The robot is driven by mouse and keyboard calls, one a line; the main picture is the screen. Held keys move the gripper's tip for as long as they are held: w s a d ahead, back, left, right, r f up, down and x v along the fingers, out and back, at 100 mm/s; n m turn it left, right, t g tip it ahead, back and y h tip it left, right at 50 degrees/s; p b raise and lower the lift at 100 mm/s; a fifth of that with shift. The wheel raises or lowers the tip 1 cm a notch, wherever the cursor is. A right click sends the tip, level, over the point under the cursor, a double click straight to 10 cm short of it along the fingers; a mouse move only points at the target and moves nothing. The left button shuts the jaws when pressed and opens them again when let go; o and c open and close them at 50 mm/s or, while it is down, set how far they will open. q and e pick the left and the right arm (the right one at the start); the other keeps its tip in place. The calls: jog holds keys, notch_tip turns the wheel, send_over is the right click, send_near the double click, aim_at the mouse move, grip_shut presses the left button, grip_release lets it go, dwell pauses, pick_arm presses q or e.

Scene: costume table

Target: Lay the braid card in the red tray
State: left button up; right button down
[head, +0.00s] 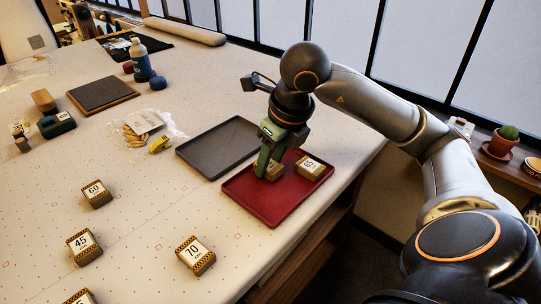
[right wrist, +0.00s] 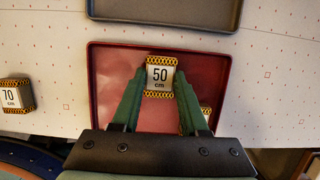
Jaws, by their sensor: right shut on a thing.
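The red tray (head: 262,207) lies near the table's right edge; it also shows in the right wrist view (right wrist: 105,85). My right gripper (head: 266,170) is over the tray, pointing down. It is shut on a braid card marked 50 cm (right wrist: 160,75), a block-like card with black and yellow braid bands. In the head view this card (head: 275,172) is partly hidden by the fingers. It is in or just above the tray; I cannot tell if it touches the floor. A second braid card (head: 311,167) lies in the tray to its right. My left gripper is not in view.
A dark grey tray (head: 217,147) lies just left of the red one. Braid cards marked 60 (head: 96,194), 45 (head: 84,247) and 70 (head: 196,255) lie on the table, another at the bottom edge.

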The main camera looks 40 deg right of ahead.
jog(key=shift+f, duration=0.15)
jog(key=shift+c, duration=2.1)
grip_release()
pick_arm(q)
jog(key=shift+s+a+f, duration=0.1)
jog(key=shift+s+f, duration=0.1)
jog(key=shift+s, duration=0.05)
pick_arm(e)
jog(key=shift+r, duration=0.3)
pick_arm(q)
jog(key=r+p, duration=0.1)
jog(key=p, duration=0.1)
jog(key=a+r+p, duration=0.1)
jog(key=p, duration=0.1)
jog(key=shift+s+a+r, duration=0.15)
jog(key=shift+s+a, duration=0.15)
pick_arm(e)
jog(key=v, duration=1.1)
jog(key=shift+r, duration=0.4)
